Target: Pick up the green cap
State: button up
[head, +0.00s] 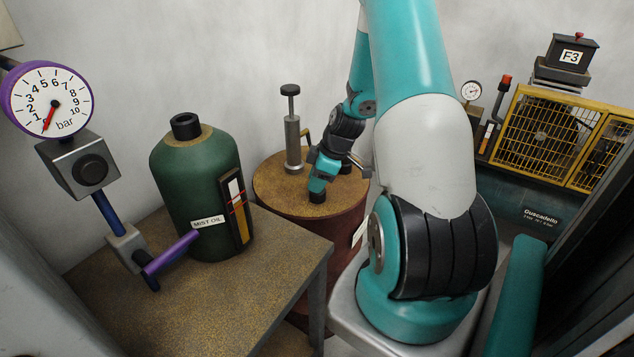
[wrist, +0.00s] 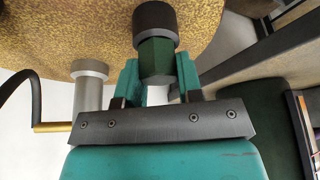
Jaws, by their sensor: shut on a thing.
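The green cap shows in the wrist view as a dark green faceted body (wrist: 157,58) with a black round part (wrist: 155,17) at its far end. My gripper's teal fingers (wrist: 158,72) stand on either side of the green body and are shut on it. In the head view my gripper (head: 319,182) points down over the rusty drum's top. The black end of the cap (head: 317,197) shows below the fingers, at or just above the drum top. I cannot tell whether it touches. The green part is mostly hidden there.
The brown drum (head: 275,187) carries a grey hand pump (head: 292,145) left of my gripper. A table (head: 205,290) holds the green mist oil bottle (head: 185,165) and a purple-rimmed gauge (head: 50,100). A yellow-caged compressor (head: 545,135) stands at the right.

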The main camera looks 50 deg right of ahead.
notch_tip(320, 180, up, 20)
dwell(0.3)
jog(key=shift+s+f, duration=0.1)
jog(key=shift+f, duration=0.05)
dwell(0.4)
